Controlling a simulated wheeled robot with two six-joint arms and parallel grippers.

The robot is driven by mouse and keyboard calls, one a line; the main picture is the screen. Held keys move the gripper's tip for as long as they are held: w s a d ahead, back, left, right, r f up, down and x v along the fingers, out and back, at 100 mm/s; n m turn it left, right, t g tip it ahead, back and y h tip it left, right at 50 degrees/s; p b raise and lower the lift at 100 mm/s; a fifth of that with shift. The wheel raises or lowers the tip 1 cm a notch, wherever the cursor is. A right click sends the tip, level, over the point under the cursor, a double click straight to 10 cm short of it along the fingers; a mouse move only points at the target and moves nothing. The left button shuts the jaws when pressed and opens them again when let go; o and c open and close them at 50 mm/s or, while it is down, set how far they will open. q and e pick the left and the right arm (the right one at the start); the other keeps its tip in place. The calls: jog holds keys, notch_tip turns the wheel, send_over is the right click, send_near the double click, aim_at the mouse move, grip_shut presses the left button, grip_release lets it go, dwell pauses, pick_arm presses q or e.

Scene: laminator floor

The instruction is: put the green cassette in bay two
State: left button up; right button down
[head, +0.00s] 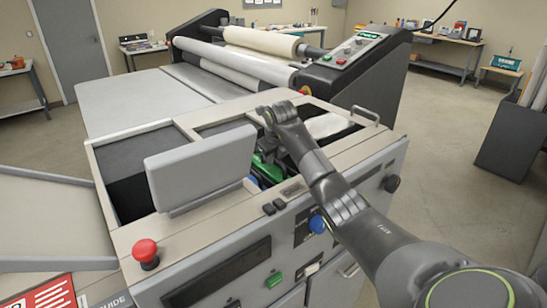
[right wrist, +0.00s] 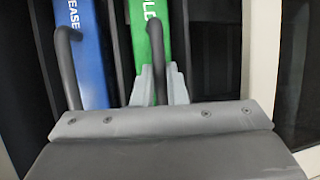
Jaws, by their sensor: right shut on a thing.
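The green cassette (right wrist: 149,45) stands in the open bay of the machine, with part of its lettering showing in the right wrist view. In the head view the green cassette (head: 268,171) is partly hidden by my right arm and the grey raised panel. My right gripper (right wrist: 160,88) is shut on the dark handle at the near end of the green cassette. A blue cassette (right wrist: 80,50) with its own dark handle stands just left of it, apart from the fingers. I cannot make out which bay is bay two. My left gripper is not in view.
The grey raised panel (head: 200,168) stands left of the cassettes. A white bundle (head: 325,125) lies in the right part of the opening. Rollers (head: 235,62) stand behind.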

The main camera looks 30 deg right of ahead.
jog(key=c, duration=1.4)
grip_release()
jog(key=shift+f, duration=0.2)
jog(key=shift+s, duration=0.1)
jog(key=shift+s+r, duration=0.15)
jog(key=shift+r, duration=0.4)
jog(key=p+v, duration=0.5)
jog(key=v, duration=1.1)
jog(key=shift+s+r+p, duration=0.15)
jog(key=shift+p, duration=0.2)
jog(key=shift+a, duration=0.1)
